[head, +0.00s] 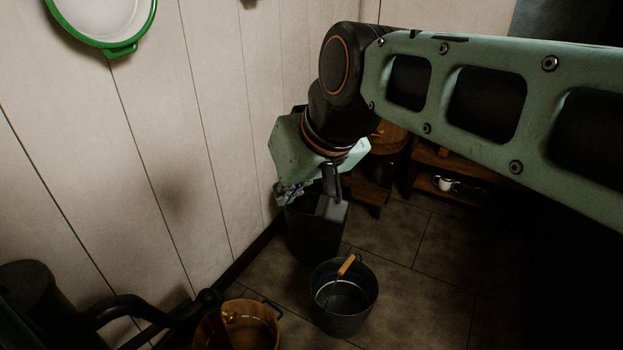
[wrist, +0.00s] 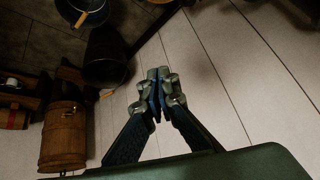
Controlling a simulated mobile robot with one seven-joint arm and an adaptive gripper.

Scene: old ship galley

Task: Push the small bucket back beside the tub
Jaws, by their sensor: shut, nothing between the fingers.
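The small bucket (head: 343,318) is dark metal with a wooden grip on its wire handle. It stands upright on the floor at lower middle of the head view. The wooden tub (head: 262,338) is left of it, cut by the bottom edge, with a narrow gap between them. In the wrist view the bucket (wrist: 99,16) is at the top edge. My gripper (head: 288,192) is above and behind the bucket, close to the wall and not touching the bucket. In the wrist view its fingers (wrist: 158,84) are shut and empty.
A tall dark bin (head: 312,235) stands by the wall, just below my gripper. A wooden barrel (wrist: 64,138) and a low shelf with a mug (head: 443,184) are farther back. The panelled wall (head: 185,165) bounds the left. Tiled floor (head: 430,275) right of the bucket is clear.

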